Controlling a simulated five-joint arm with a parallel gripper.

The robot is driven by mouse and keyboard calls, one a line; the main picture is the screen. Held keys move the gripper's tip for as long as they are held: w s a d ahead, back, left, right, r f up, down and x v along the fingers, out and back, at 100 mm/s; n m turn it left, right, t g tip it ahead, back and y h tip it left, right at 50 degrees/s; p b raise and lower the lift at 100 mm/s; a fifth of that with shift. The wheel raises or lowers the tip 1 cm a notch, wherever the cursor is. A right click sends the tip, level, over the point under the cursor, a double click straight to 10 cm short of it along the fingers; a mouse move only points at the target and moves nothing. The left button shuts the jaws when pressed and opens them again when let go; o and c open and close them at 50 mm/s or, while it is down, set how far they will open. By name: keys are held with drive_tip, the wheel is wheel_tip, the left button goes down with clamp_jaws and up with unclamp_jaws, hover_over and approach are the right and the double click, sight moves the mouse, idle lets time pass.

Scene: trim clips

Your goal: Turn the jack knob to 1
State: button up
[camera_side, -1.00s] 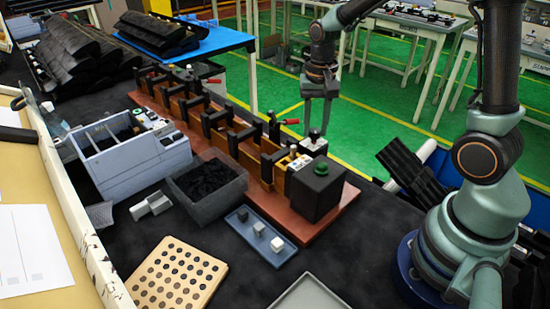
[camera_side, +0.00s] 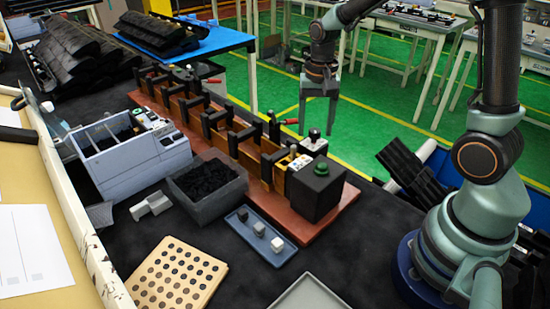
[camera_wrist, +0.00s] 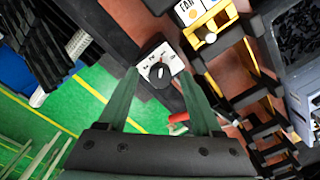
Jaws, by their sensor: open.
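The jack knob (camera_wrist: 159,74) is a black knob on a white square plate (camera_wrist: 172,58) with small dark markings, seen from above in the wrist view. The markings are too small to read with certainty. In the side view the knob (camera_side: 314,134) stands at the right edge of the red-brown base, beside the black box. My gripper (camera_side: 317,128) points down above the knob, with its fingers spread. In the wrist view my gripper (camera_wrist: 158,78) is open, one finger on each side of the knob. I cannot tell how far above it the fingertips are.
A red-handled clamp (camera_wrist: 178,119) lies close to the right finger. A black box with a green button (camera_side: 318,187) stands beside the knob. A row of black clips (camera_side: 215,120) runs along the base. A dark bin (camera_side: 208,187) and blue tray (camera_side: 250,248) are nearer.

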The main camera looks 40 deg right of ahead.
sight(315, 130)
wheel_tip(315, 130, up, 12)
idle(0.5)
